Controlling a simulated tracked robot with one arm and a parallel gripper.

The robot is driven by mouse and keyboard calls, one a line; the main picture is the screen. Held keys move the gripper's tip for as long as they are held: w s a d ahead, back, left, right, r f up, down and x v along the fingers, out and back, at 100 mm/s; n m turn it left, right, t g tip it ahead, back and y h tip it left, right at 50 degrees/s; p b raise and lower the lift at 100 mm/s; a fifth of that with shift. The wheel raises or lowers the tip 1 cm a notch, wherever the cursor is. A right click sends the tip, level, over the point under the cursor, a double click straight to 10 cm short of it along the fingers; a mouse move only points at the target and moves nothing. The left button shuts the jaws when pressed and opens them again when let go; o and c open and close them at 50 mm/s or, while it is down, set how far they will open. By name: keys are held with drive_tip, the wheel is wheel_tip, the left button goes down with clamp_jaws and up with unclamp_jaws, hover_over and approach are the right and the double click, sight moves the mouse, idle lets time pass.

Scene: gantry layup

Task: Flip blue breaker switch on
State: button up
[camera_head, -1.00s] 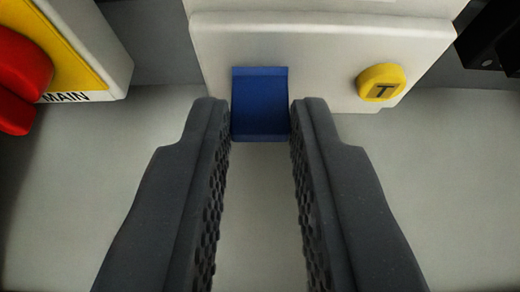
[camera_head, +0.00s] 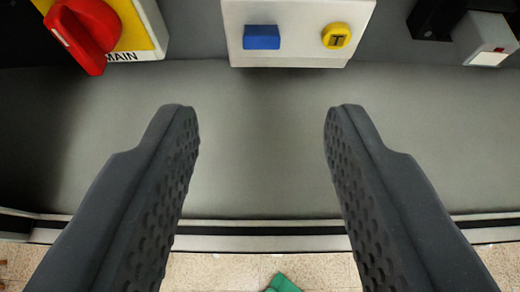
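The blue breaker switch (camera_head: 261,37) sits on the front of a white breaker housing (camera_head: 297,58) at the top middle of the view. It shows as a short blue block. Beside it on the right is a round yellow button (camera_head: 336,36) marked T. My gripper (camera_head: 260,112) is open and empty. Its two dark fingers are wide apart, below the switch in the picture and clear of it.
A red rotary handle (camera_head: 88,32) on a yellow plate marked MAIN is at the upper left. A black part and a white box (camera_head: 484,40) are at the upper right. A bare grey panel (camera_head: 260,150) lies below the housing. A green object (camera_head: 283,284) is on the speckled floor.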

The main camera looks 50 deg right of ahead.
drive_tip(key=v, duration=0.4)
drive_tip(key=shift+s+a+r, duration=0.15)
drive_tip(key=shift+s+a, duration=0.05)
drive_tip(key=w+a+f+n+t+y+b, duration=0.1)
drive_tip(key=a+f+n+t+y+b, duration=0.2)
drive_tip(key=a+f+b, duration=0.7)
drive_tip(key=w+a+f+n+t+y+b, duration=0.1)
drive_tip(key=a+f+n+t+y+b, duration=0.3)
drive_tip(key=a+f+b, duration=0.7)
drive_tip(key=a+f+n+y, duration=0.2)
drive_tip(key=a+f+n, duration=0.1)
drive_tip(key=f, duration=0.6)
drive_tip(key=shift+w+a+f+t, duration=0.2)
drive_tip(key=shift+a+f+t, duration=0.1)
drive_tip(key=shift+a+f, duration=0.1)
drive_tip(key=shift+s, duration=0.1)
